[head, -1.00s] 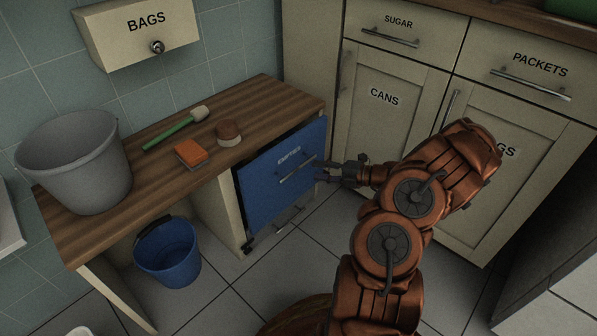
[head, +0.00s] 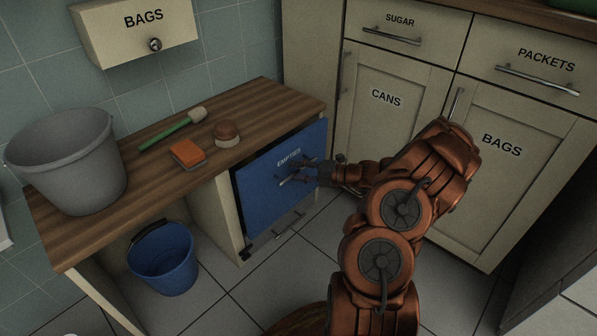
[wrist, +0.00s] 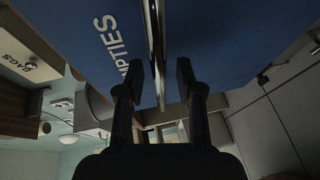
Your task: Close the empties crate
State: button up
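The empties crate (head: 262,200) has a blue front marked "EMPTIES" and sits under the wooden counter. A dark gap shows along its top and left edges, so its front is not flush there. Its bar handle (head: 292,178) is partly hidden by my gripper (head: 306,170). In the wrist view the blue front (wrist: 215,30) fills the top and the handle (wrist: 157,45) runs between the fingertips. There my gripper (wrist: 160,80) is open, with visible space on both sides of the bar.
A grey bucket (head: 68,160), an orange sponge (head: 187,154), a green-handled brush (head: 175,129) and a round brush (head: 227,134) are on the counter (head: 150,186). A blue bucket (head: 163,258) stands on the floor below. Cream cupboards (head: 388,125) stand close on the right.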

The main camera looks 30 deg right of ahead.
grip_shut()
dwell(0.4)
jog(key=shift+w+r, duration=0.1)
